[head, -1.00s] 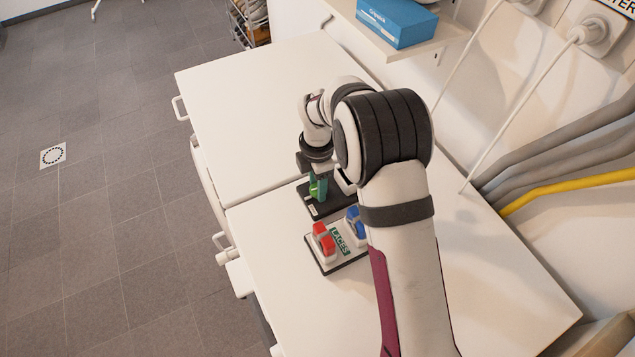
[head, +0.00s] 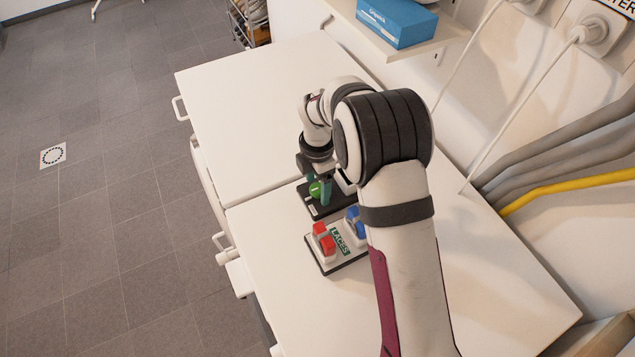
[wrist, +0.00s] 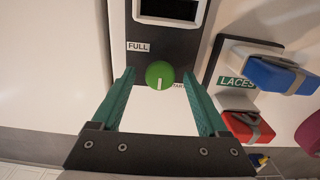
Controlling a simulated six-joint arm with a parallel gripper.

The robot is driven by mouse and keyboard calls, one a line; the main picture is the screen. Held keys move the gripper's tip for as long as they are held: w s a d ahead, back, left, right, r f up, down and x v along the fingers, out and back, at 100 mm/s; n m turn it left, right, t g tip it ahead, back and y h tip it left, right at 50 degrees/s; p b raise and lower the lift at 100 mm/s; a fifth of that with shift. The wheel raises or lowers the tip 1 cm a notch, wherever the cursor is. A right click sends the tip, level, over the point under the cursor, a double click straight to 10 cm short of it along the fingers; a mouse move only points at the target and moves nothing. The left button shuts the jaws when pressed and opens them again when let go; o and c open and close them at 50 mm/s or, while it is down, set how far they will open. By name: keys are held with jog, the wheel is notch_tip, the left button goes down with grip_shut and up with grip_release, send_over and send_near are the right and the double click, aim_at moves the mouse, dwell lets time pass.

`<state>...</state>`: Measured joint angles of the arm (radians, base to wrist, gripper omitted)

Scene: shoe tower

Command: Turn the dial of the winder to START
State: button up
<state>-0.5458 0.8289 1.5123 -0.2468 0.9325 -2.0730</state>
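The winder (head: 309,208) is a dark panel on the white table. Its round green dial (wrist: 159,74) has a white mark pointing toward the bottom of the wrist view. A FULL label (wrist: 138,47) is at the dial's upper left. A START label (wrist: 179,86), partly hidden, is at its lower right. My gripper (wrist: 160,78) is open, with its teal fingertips on either side of the dial and a visible gap on each side. In the head view the dial (head: 314,190) shows beside a teal finger.
Beside the winder stands a base marked LACES (head: 340,242), with a red piece (head: 323,238) and a blue piece (head: 354,221). The winder has a dark display in a white frame (wrist: 168,22). The table's far part (head: 250,110) is bare. A shelf holds a blue box (head: 397,22).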

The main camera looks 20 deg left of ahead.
aim_at(318, 188)
notch_tip(318, 188, up, 16)
dwell(0.5)
jog(key=shift+f, duration=0.1)
jog(key=s+d+r+m, duration=0.5)
jog(key=s+d+m, duration=0.2)
jog(key=d+m, duration=0.4)
jog(key=s+d+f+m+y, duration=0.1)
jog(key=s+d+m, duration=0.4)
jog(key=s+m, duration=0.5)
jog(key=s+d+f+m, duration=0.2)
jog(key=s+d+m, duration=0.2)
jog(key=s+m, duration=0.5)
jog(key=m, duration=0.2)
jog(key=shift+s+d+m+y, duration=0.35)
jog(key=shift+m+y, duration=0.05)
jog(key=shift+f, duration=0.1)
